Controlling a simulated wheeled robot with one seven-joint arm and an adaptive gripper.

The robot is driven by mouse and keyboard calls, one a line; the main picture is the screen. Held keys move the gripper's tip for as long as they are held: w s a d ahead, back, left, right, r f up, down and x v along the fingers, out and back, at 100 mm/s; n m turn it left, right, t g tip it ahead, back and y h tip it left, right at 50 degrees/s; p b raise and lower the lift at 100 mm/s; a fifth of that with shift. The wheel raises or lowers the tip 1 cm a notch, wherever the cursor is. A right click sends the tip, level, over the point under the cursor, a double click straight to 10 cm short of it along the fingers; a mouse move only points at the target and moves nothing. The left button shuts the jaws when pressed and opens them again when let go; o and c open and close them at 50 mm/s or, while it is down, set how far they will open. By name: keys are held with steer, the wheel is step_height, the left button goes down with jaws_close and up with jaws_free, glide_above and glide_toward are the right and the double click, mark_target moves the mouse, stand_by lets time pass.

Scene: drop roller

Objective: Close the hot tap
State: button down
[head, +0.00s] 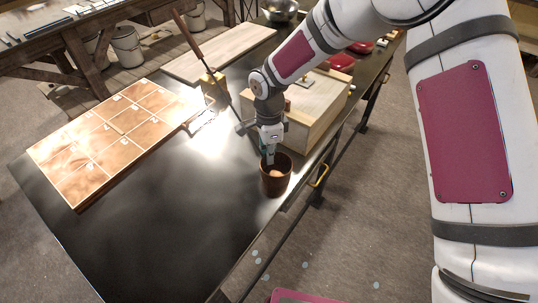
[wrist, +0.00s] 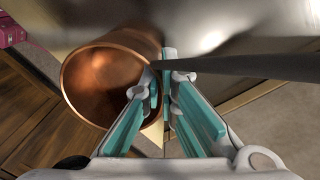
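No tap shows in either view. My gripper (head: 269,157) points down at the rim of a brown, copper-coloured pot (head: 276,181) on the dark table, near its right edge. In the wrist view the pot's open mouth (wrist: 105,80) lies left of my gripper (wrist: 161,72), with its inside visible. My teal-lined fingers come close together at the tips, beside the pot's right rim. A dark bar (wrist: 250,67) runs from the fingertips to the right. Whether the fingers hold the rim or the bar is unclear.
A pale wooden box (head: 290,125) stands just behind the pot. A tiled copper-coloured panel (head: 115,135) lies at the left, and a wooden board (head: 222,52) lies behind. Red dishes (head: 342,62) sit farther back. The dark tabletop (head: 165,220) in front is clear.

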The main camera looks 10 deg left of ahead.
steer(key=c, duration=1.8)
jaws_free()
steer(key=shift+f, duration=0.1)
step_height(320, 180, up, 12)
steer(key=b, duration=0.1)
steer(key=shift+w+b, duration=0.35)
steer(key=shift+b, duration=0.05)
steer(key=shift+a, duration=0.1)
